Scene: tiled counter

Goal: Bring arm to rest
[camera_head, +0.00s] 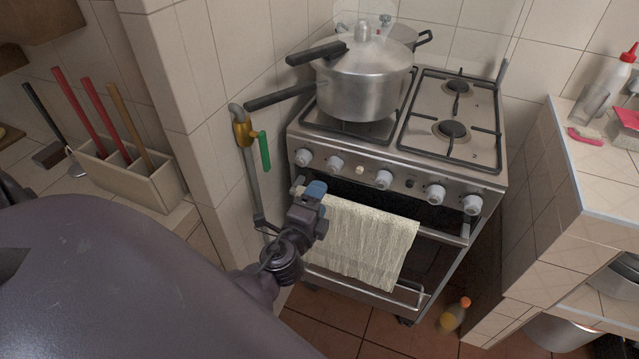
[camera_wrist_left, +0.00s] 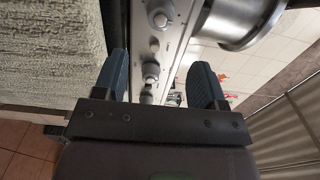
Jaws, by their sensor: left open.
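My left gripper (camera_head: 314,189) is in front of the stove, near the left end of the oven's towel rail. Its blue fingers also show in the left wrist view (camera_wrist_left: 160,76), spread apart with nothing between them. The cream towel (camera_head: 372,243) hangs just beside and behind the gripper; I cannot tell whether they touch. In the wrist view the towel (camera_wrist_left: 50,50) fills the upper left, and stove knobs (camera_wrist_left: 151,75) show beyond the gap between the fingers. My right gripper is not in view.
The stove (camera_head: 400,165) carries a large steel pot (camera_head: 362,85) with handles sticking out left. A gas pipe with a green valve lever (camera_head: 264,151) runs on the wall at left. A tiled counter (camera_head: 590,170) stands at right. A small bottle (camera_head: 454,315) is on the floor.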

